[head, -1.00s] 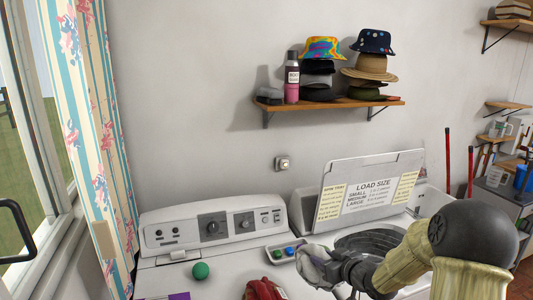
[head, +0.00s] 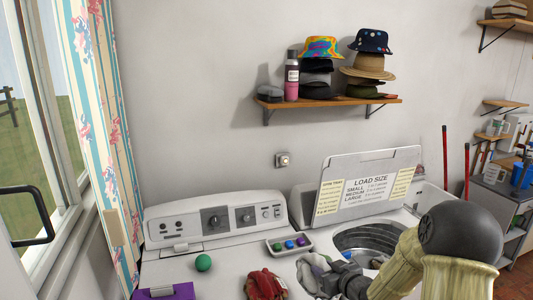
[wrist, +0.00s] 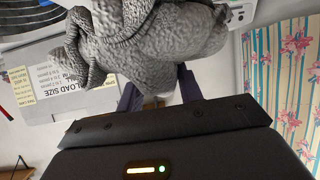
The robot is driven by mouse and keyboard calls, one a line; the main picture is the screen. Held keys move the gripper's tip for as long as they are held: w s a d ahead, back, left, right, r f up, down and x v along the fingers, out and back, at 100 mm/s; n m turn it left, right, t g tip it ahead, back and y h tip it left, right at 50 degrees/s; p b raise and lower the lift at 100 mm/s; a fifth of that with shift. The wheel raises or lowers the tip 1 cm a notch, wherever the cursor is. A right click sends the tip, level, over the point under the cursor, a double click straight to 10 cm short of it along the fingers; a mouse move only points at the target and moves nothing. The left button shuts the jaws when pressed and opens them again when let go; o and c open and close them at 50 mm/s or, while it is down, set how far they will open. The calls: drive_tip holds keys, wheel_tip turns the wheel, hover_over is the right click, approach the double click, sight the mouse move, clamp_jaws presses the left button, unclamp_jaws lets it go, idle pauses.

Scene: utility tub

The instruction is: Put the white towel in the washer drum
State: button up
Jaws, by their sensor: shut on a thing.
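The white towel (head: 312,271), greyish and crumpled, hangs in my gripper (head: 333,277); the towel also shows large in the wrist view (wrist: 150,45). My gripper is shut on it, with a dark finger on each side in the wrist view (wrist: 160,95). The washer drum (head: 362,237) is the dark ringed opening under the raised lid (head: 370,190). The towel is left of the drum opening and apart from it in the head view. My arm hides the drum's right part. The drum's edge also shows at the wrist view's top left (wrist: 28,18).
A red cloth (head: 265,284), a green ball (head: 203,263) and a purple box (head: 165,292) lie on the left machine's top. A small tray (head: 289,244) of coloured balls sits near the drum. A shelf (head: 330,103) holds hats and a bottle.

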drive_tip(key=s+f+m+h+b, duration=0.2)
drive_tip(key=s+f+b, duration=0.2)
drive_tip(key=f, duration=1)
drive_tip(key=s+f+m+t+h+b, duration=0.1)
drive_tip(key=f+b, duration=0.5)
drive_tip(key=f, duration=0.8)
drive_tip(key=s+m+h, duration=0.1)
drive_tip(key=s+h, duration=0.1)
drive_tip(key=s, duration=0.1)
drive_tip(key=shift+a+f+m, duration=0.25)
drive_tip(key=shift+f+m, duration=0.15)
drive_tip(key=s+f, duration=0.4)
drive_tip(key=f, duration=0.1)
drive_tip(key=shift+s+f, duration=0.2)
drive_tip(key=shift+f, duration=0.05)
